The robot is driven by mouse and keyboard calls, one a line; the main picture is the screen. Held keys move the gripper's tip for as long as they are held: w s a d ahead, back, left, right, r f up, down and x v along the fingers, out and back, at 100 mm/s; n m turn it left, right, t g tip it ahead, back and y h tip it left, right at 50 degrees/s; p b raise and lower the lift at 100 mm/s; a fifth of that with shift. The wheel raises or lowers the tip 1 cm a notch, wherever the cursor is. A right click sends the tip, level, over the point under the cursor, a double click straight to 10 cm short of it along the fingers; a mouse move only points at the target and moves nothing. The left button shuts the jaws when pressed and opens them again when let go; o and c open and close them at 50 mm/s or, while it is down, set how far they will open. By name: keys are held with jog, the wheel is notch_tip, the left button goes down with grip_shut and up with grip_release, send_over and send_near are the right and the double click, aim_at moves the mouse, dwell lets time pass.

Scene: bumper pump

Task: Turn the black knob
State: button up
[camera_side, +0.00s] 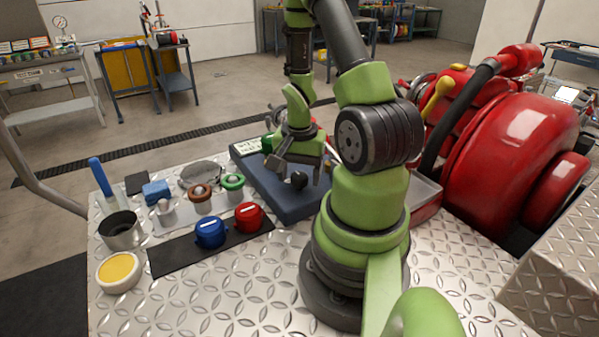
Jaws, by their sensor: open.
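The black knob (299,180) is a small round dark knob on the blue-grey panel (283,200) near the middle of the table. My gripper (298,167) points down over the panel with its two fingers spread apart. The knob shows just below and between the fingertips in this view. I cannot tell whether either finger touches it, or how far above it the fingers are. Nothing is seen held in the gripper.
A blue knob (210,232) and a red knob (249,216) sit on a black mat (168,259) to the left. A large red pump (520,140) is at right. The front-left tabletop is clear.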

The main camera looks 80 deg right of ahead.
jog(key=c, duration=0.9)
jog(key=shift+n, duration=0.3)
jog(key=n, duration=0.3)
jog(key=shift+n, duration=0.4)
jog(key=n, duration=0.3)
jog(key=shift+n, duration=0.3)
jog(key=n, duration=0.3)
jog(key=shift+n, duration=2.3)
